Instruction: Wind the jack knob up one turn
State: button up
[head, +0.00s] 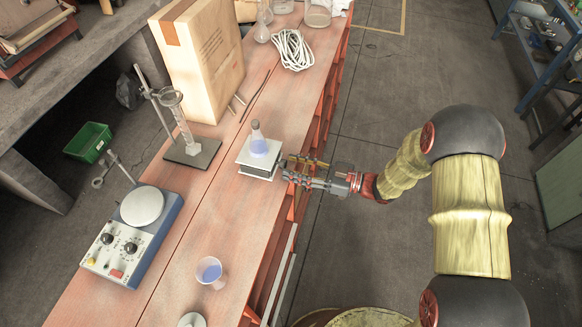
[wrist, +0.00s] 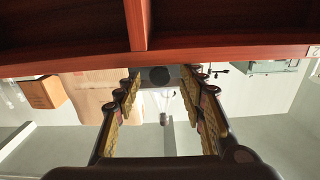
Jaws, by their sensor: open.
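The lab jack (head: 262,170) is a small white-topped stand near the bench's right edge. A flask with blue liquid (head: 258,146) stands upright on it. My gripper (head: 285,170) reaches in level from the right, its fingertips close to the jack's right side. In the wrist view, which is upside down, the dark round jack knob (wrist: 158,76) lies straight ahead between the two spread fingers. A gap shows between the knob and each finger, and nothing is held. The knob cannot be made out in the head view.
A hotplate stirrer (head: 130,235) and a beaker of blue liquid (head: 210,271) stand nearer on the bench (head: 185,262). A stand with a glass cylinder (head: 192,152), a tall carton (head: 200,60) and coiled white tubing (head: 292,50) are beyond. The bench edge runs beneath my gripper.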

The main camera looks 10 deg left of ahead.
jog(key=shift+a, duration=0.65)
jog(key=c, duration=0.3)
grip_shut()
